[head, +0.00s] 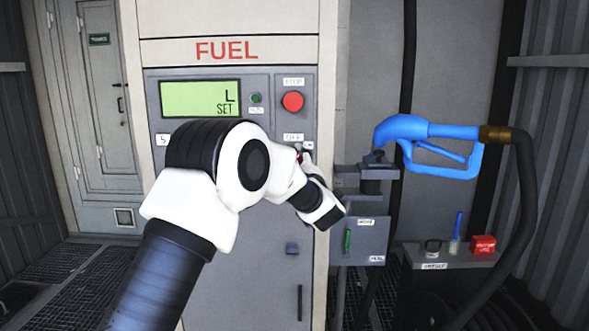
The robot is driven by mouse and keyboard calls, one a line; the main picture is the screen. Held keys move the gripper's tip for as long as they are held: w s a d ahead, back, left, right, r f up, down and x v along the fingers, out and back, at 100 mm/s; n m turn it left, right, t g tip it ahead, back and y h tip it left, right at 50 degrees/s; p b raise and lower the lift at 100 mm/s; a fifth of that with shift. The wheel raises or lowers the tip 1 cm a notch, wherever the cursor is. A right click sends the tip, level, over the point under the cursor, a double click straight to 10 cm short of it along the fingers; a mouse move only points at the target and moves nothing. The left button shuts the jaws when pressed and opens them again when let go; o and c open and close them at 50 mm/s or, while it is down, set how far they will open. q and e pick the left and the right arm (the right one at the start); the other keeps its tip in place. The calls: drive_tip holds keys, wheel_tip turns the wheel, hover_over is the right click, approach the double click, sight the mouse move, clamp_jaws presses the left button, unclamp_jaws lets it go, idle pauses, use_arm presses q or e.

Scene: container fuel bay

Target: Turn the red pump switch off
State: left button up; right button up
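The red pump switch (299,157) is on the grey front of the fuel pump, under a label reading OFF (293,137). Only a sliver of red shows; my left arm covers most of it, so its position cannot be told. My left arm comes in from the lower left and its wrist reaches across the pump front. My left gripper (307,156) is at the switch, mostly hidden behind the wrist. I cannot tell whether its fingers are open or touch the switch. My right gripper is out of view.
A round red STOP button (293,101) and a small green button (256,98) sit above, beside a green display (200,98) reading L SET. A blue fuel nozzle (425,130) with a black hose (527,200) hangs at right. A low shelf (450,258) holds a red box (483,244).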

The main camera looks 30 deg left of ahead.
use_arm(q)
drive_tip(key=n+g+b, duration=0.1)
drive_tip(key=n, duration=0.3)
drive_tip(key=shift+g, duration=0.3)
drive_tip(key=shift+n+g+h+b, duration=0.3)
drive_tip(key=shift+n+g+h, duration=0.25)
drive_tip(key=shift+n, duration=1.15)
drive_tip(key=o, duration=1.2)
drive_tip(key=shift+s, duration=0.1)
drive_tip(key=shift+c, duration=0.2)
drive_tip(key=shift+r, duration=0.1)
drive_tip(key=v, duration=1.2)
